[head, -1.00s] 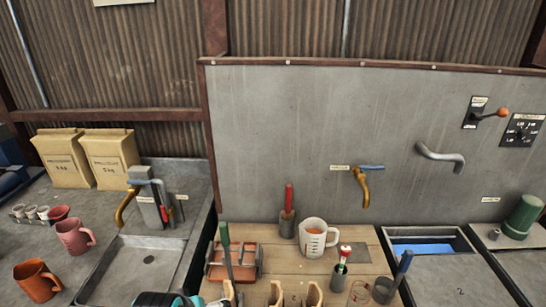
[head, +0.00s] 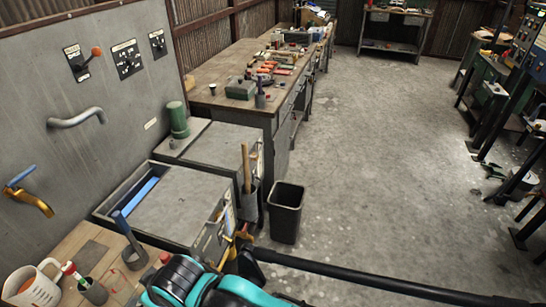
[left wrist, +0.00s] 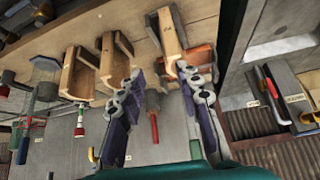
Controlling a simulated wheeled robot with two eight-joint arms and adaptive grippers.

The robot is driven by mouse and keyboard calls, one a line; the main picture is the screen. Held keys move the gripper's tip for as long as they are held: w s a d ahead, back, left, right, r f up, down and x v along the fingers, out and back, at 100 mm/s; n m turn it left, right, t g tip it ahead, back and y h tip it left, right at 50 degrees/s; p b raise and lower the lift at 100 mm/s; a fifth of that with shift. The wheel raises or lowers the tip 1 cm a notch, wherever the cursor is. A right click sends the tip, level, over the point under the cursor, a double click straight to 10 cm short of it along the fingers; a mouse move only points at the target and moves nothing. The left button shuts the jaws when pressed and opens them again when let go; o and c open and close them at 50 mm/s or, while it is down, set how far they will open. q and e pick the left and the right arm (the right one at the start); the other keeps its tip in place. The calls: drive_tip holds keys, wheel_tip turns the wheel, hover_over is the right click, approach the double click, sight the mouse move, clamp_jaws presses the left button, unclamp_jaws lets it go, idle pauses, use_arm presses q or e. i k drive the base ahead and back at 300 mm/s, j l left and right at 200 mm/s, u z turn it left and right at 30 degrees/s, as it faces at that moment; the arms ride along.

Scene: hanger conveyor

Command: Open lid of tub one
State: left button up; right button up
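Two grey metal tubs stand along the wall in the head view. The nearer tub has a flat lid (head: 180,205), with a narrow open strip showing blue along its left side. The farther tub has a flat grey lid (head: 222,143), and a green cylinder (head: 178,120) stands at its wall side. I cannot read a number on either tub now. My left gripper (left wrist: 158,76) shows in the left wrist view, its two fingers apart and nothing between them, near wooden holders (left wrist: 115,55). Teal and black parts of mine fill the bottom of the head view; no right gripper shows.
A black bin (head: 286,212) stands on the floor beside the tubs. A measuring jug (head: 22,287) and a cup with tools (head: 92,290) stand on the wooden counter. A long workbench (head: 228,75) lies beyond. The concrete floor (head: 390,160) on the right is mostly clear.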

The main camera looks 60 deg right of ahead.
sight(220, 146)
drive_tip(key=z, duration=2)
drive_tip(key=i+l, duration=0.25)
drive_tip(key=l, duration=0.2)
drive_tip(key=i+l, duration=0.25)
drive_tip(key=l, duration=0.2)
drive_tip(key=i+l+z, duration=0.1)
drive_tip(key=i+l, duration=0.2)
drive_tip(key=l, duration=0.15)
